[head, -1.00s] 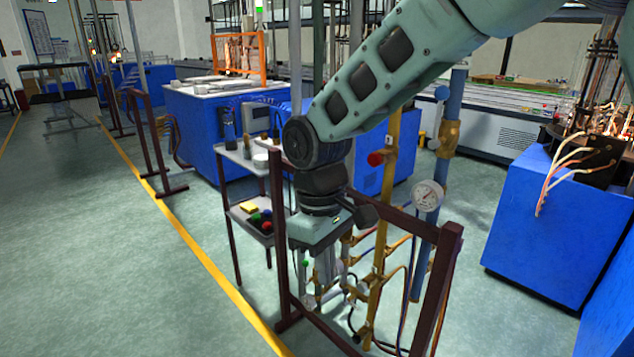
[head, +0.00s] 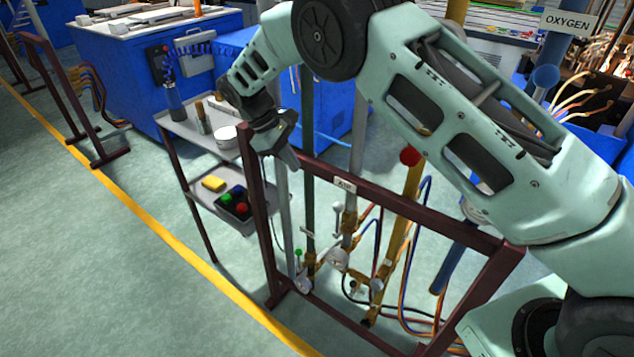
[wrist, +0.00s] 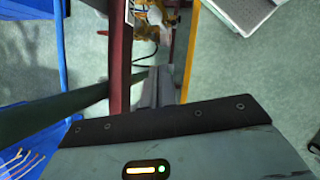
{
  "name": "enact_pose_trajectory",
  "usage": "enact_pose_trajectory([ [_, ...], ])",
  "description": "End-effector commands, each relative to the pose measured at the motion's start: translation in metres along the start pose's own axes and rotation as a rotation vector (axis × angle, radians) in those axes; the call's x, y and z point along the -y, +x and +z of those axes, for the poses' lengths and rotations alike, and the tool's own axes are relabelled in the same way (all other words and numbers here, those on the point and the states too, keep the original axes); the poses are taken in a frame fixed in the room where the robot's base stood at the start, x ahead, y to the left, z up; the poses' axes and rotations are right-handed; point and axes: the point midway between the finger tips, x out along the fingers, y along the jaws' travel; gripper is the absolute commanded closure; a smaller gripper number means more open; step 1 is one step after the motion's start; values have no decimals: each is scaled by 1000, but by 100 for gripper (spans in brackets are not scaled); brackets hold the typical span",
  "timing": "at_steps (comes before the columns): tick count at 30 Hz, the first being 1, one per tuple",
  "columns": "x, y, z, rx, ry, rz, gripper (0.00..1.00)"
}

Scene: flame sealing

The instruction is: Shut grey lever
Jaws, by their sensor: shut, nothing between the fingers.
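The low valve group stands inside a dark red frame (head: 400,205) in the head view. A slim pale grey lever (head: 337,222) stands roughly upright beside a brass valve. Another small pale handle (head: 305,232) is left of it, above a green knob (head: 298,252). I cannot tell for sure which is the grey lever, or its exact setting. My gripper (head: 289,160) is shut and empty, above and left of the valves, near the frame's top bar. In the wrist view its fingers (wrist: 158,88) point toward the frame and brass fittings (wrist: 160,14).
A grey two-tier cart (head: 200,130) stands left of the frame, close to my gripper. A red knob (head: 410,156) sits on a yellow pipe. Hoses hang behind the valves. Open floor lies left, past the yellow line (head: 150,222).

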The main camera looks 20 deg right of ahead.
Motion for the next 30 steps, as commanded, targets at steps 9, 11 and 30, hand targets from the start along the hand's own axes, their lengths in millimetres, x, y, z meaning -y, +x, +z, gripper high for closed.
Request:
enact_pose_trajectory([
  [9,0,0,0,1,-1,1,100],
  [11,0,2,0,1,-1,0,100],
  [30,-1,103,9,3,0,-1,100],
])
